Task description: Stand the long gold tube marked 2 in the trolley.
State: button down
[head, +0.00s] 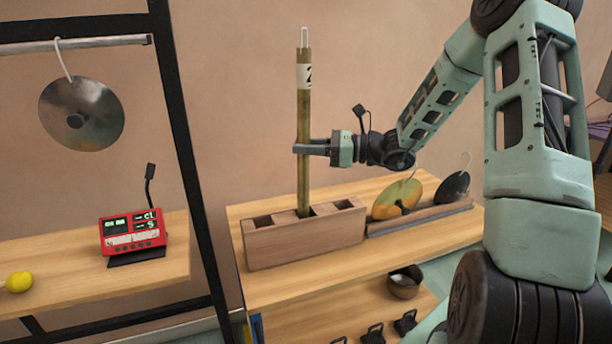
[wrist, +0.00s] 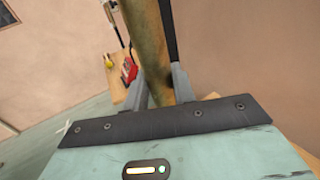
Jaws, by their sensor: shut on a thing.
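The long gold tube (head: 304,110) marked 2 on a pale label stands upright, with a thin loop at its top. My gripper (head: 303,149) is shut on it around mid-length. Its lower end goes behind the front wall of a wooden box with compartments (head: 305,240) on the trolley (head: 350,262); whether it touches the bottom is hidden. In the wrist view the tube (wrist: 150,45) runs between my fingers (wrist: 160,92).
Right of the box, a yellowish disc (head: 397,198) and a dark disc (head: 453,188) stand in a wooden rack (head: 418,216). A bowl (head: 404,283) sits on the lower shelf. At left are a hanging cymbal (head: 90,105), a red device (head: 132,232) and a lemon (head: 19,282).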

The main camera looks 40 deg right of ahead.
aim_at(307, 171)
jog(key=shift+f, duration=3.05)
jog(key=shift+f+b, duration=0.1)
jog(key=shift+b, duration=0.2)
jog(key=c, duration=1.1)
grip_release()
jog(key=shift+f, duration=0.1)
jog(key=shift+c, duration=0.2)
